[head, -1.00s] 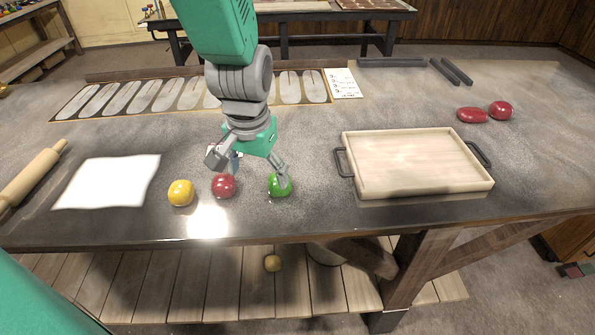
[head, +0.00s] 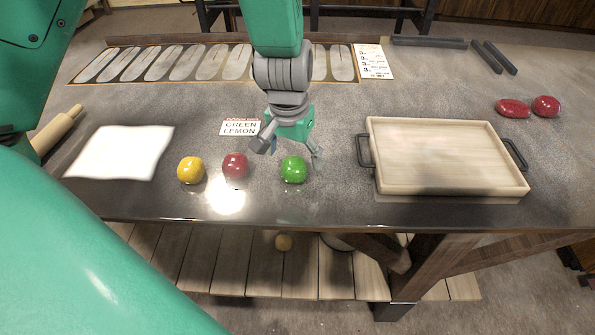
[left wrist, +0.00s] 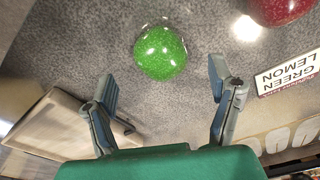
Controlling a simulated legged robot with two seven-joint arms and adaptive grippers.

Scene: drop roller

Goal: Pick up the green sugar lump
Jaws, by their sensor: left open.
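The green sugar lump (head: 293,169) is a round, glossy ball on the dark table, at the right end of a row with a red lump (head: 236,165) and a yellow lump (head: 191,169). My left gripper (head: 286,150) is open and empty, just behind and above the green lump. In the left wrist view the green lump (left wrist: 160,53) lies beyond the open fingertips (left wrist: 162,80), roughly centred between them and clear of both. The red lump (left wrist: 280,8) is cut off at the top right there. My right gripper is not in view.
A wooden tray (head: 450,188) with dark handles stands to the right. A card reading "GREEN LEMON" (head: 240,127) lies behind the red lump. A white sheet (head: 120,152) and a rolling pin (head: 57,130) are at left. Two red pieces (head: 513,108) lie at far right.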

